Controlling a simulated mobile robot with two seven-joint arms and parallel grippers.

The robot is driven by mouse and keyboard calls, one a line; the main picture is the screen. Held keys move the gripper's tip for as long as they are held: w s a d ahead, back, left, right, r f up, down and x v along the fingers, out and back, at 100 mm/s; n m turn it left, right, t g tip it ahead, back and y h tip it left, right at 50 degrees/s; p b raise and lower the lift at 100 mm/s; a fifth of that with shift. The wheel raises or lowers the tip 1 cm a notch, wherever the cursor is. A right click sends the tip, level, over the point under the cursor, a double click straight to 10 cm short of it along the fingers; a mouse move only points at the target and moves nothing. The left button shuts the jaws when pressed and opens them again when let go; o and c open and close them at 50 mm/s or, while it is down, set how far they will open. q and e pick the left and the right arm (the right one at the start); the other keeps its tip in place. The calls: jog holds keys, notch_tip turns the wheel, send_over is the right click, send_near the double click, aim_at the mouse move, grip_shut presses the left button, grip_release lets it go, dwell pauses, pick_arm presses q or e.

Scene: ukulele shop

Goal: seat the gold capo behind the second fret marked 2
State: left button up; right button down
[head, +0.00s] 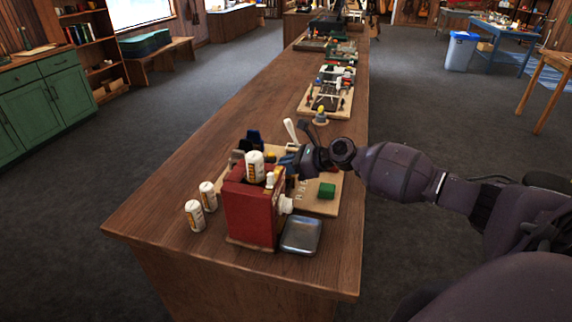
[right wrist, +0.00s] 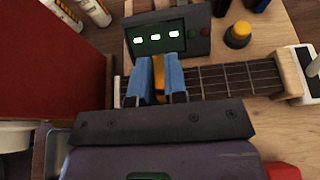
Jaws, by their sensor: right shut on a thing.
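My right gripper (right wrist: 160,80) is shut on the gold capo (right wrist: 158,72), which shows as a narrow yellow-gold strip between the blue fingertips. The gripper holds it over or at the left part of the ukulele fretboard (right wrist: 235,78). Whether the capo touches the neck cannot be told. The fret mark 2 cannot be made out; the fingers and palm cover part of the neck. In the head view the right gripper (head: 288,162) is behind the red box, which hides most of the neck and the capo. My left gripper is not in view.
The red box (head: 248,215) stands close, with a white bottle (head: 255,167) on top. Bottles (head: 194,215) stand left and a metal tin (head: 301,235) in front. A green block (head: 327,190) sits on the board.

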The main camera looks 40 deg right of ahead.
jog(key=shift+f, duration=0.15)
jog(key=c, duration=1.4)
grip_release()
jog(key=shift+p+v, duration=1.6)
jog(key=shift+v, duration=1.1)
jog(key=shift+p+v, duration=0.4)
jog(key=shift+v, duration=2.4)
